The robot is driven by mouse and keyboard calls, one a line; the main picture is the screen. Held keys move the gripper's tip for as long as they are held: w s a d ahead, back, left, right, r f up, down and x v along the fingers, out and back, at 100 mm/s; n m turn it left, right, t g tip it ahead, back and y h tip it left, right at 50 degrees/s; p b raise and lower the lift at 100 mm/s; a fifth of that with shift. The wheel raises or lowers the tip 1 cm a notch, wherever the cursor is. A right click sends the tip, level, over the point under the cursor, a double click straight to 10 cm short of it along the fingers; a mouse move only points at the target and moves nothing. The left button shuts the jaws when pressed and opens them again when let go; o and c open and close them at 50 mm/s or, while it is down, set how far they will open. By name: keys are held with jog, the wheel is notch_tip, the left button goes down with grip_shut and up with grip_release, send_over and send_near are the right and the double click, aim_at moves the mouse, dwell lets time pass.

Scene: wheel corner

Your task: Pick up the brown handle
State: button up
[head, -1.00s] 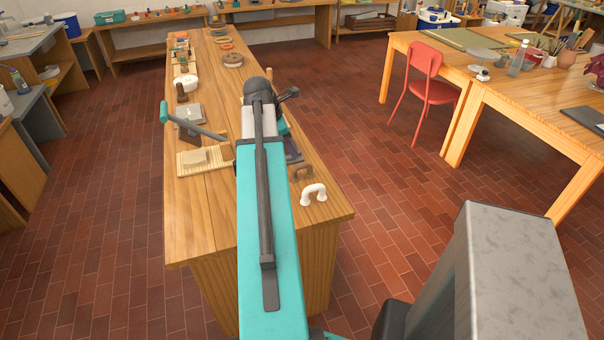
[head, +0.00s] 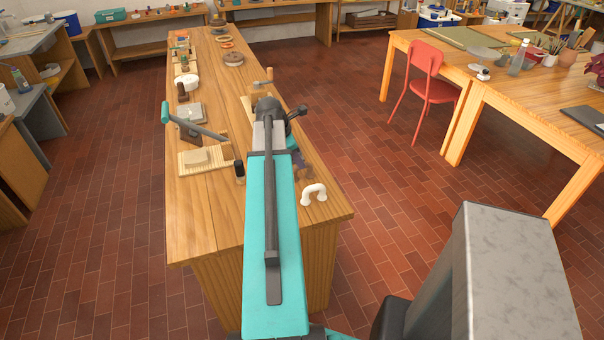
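The brown handle (head: 304,171) is near the right edge of the long wooden bench, just behind a white handle (head: 314,192). Only part of the brown handle shows, because my teal arm covers its left side. My arm reaches forward over the bench, and its dark wrist joint is beyond the handles in the picture. My gripper's fingers are hidden behind the arm, so I cannot see whether they touch anything.
The wooden bench (head: 205,228) also holds a lever tool with a teal grip (head: 166,113), a ribbed board (head: 190,168), a small dark-topped item (head: 239,171) and a brown disc (head: 233,59). A red chair (head: 430,90) stands by a table at right. Tiled floor lies clear between.

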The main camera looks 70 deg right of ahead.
jog(key=shift+p+x, duration=0.85)
jog(key=shift+x, duration=0.6)
jog(key=shift+w+x, duration=0.2)
jog(key=shift+x, duration=0.9)
jog(key=shift+s, duration=0.1)
grip_shut()
